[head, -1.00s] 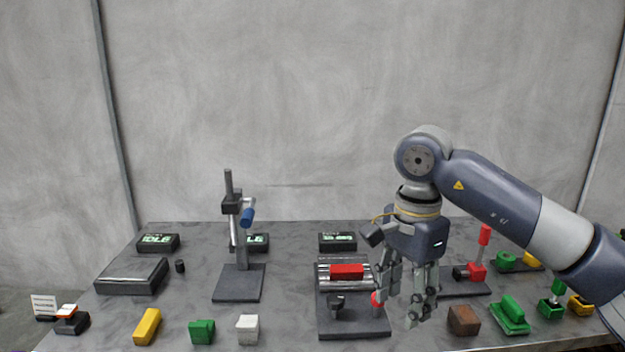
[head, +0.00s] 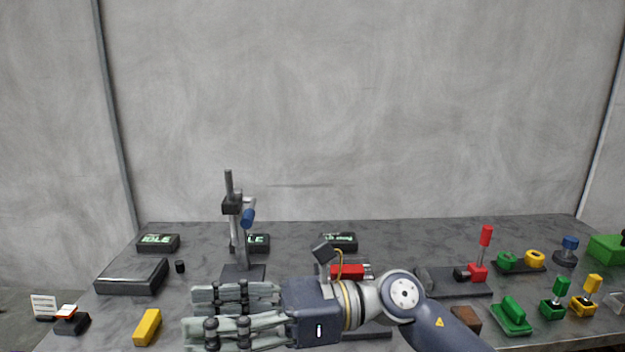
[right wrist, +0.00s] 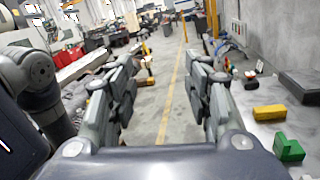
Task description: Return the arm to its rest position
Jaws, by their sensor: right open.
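My right gripper (head: 195,314) lies level over the near middle of the table (head: 80,300), its fingers pointing left in the head view. It is open, and nothing shows between its fingers. In the right wrist view the two fingers (right wrist: 158,80) stand apart, with the floor beyond them. The arm comes in from the lower right. The gripper and wrist hide parts of the dark stand base and of the fixture with the red block (head: 347,271). My left gripper is not in view.
A yellow block (head: 148,327) lies left of the fingertips. An upright stand with a blue handle (head: 247,217) rises behind the gripper. A red lever (head: 485,237), green pieces (head: 511,316) and a brown block (head: 466,319) are at right. A dark flat box (head: 133,276) is at left.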

